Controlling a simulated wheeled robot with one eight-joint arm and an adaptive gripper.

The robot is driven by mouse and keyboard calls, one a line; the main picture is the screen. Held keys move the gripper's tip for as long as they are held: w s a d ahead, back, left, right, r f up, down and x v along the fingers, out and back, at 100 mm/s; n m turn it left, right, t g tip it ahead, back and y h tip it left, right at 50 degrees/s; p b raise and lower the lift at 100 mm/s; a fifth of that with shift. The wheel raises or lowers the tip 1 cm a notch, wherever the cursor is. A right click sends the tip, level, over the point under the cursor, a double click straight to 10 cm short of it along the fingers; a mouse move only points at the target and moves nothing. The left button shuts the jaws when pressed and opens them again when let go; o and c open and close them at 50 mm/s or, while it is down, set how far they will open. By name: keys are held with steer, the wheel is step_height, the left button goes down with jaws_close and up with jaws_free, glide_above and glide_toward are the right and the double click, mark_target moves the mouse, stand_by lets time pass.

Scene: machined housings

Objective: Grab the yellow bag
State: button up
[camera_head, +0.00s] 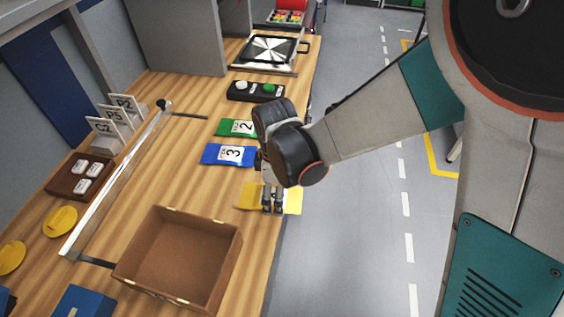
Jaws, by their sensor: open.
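The yellow bag (249,195) lies flat on the wooden workbench near its right edge, just behind the brown box. My gripper (272,210) is over the yellow bag and points down, with its two fingers covering the bag's middle. Yellow shows on both sides of the fingers. The gripper is open, and I cannot tell whether the fingertips touch the bag.
A blue bag (229,155) marked 3 and a green bag (237,128) marked 2 lie behind the yellow bag. An open brown box (233,247) stands in front. A metal rail (118,183) runs along the left. Open floor lies right of the bench.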

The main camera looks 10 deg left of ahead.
steer(key=shift+f, duration=0.5)
steer(key=shift+c, duration=0.5)
steer(key=c, duration=1.1)
steer(key=shift+o, duration=0.2)
steer(key=shift+r, duration=0.15)
